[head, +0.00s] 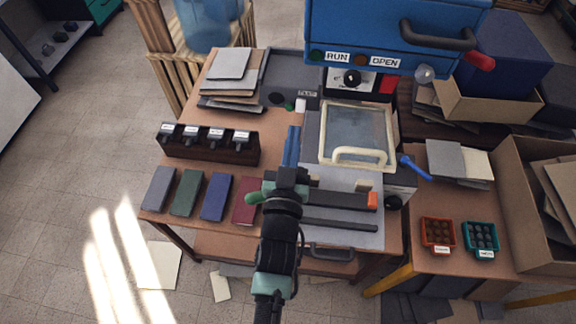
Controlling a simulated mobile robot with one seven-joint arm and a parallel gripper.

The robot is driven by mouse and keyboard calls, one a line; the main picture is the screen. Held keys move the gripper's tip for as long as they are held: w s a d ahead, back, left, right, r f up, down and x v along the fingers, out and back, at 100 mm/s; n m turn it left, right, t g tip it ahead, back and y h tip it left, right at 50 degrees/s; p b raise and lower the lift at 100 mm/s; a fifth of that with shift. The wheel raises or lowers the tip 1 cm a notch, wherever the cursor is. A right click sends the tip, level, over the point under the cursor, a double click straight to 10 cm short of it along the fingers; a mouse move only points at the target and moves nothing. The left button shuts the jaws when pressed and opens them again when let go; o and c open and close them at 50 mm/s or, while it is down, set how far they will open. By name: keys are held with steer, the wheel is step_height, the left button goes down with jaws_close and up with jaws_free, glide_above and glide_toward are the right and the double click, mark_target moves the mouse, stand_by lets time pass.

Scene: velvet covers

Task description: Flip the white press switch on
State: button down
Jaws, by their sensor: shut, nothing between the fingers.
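A small white switch-like piece (301,105) sits at the back of the wooden bench, beside a green button and below a small label. It is small in the picture, and I cannot tell which way it is set. The press (310,126) stands just to its right, with a cream-framed clear cover (357,132) that looks lowered. My gripper (289,176) is shut and empty. It is over the front left of the press, nearer to me than the white piece and apart from it. The fingertips are hard to make out against the dark parts.
A blue cabinet (390,25) with RUN and OPEN labels overhangs the back. A dark rack (210,146) with labelled slots and several coloured swatches lie left. A blue-handled lever (413,168) sticks out right of the press. Stacked sheets (227,80) lie at the back left.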

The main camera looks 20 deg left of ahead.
steer(key=shift+r+b+v, duration=0.2)
steer(key=shift+b+v, duration=0.05)
steer(key=shift+v, duration=0.6)
steer(key=shift+r+b+v, duration=0.15)
steer(key=shift+b+v, duration=0.05)
steer(key=shift+v, duration=0.65)
steer(key=shift+r+b+v, duration=0.2)
steer(key=shift+b+v, duration=0.05)
steer(key=shift+v, duration=0.6)
steer(key=shift+s+r, duration=0.1)
steer(key=shift+s, duration=0.1)
steer(key=shift+w, duration=0.1)
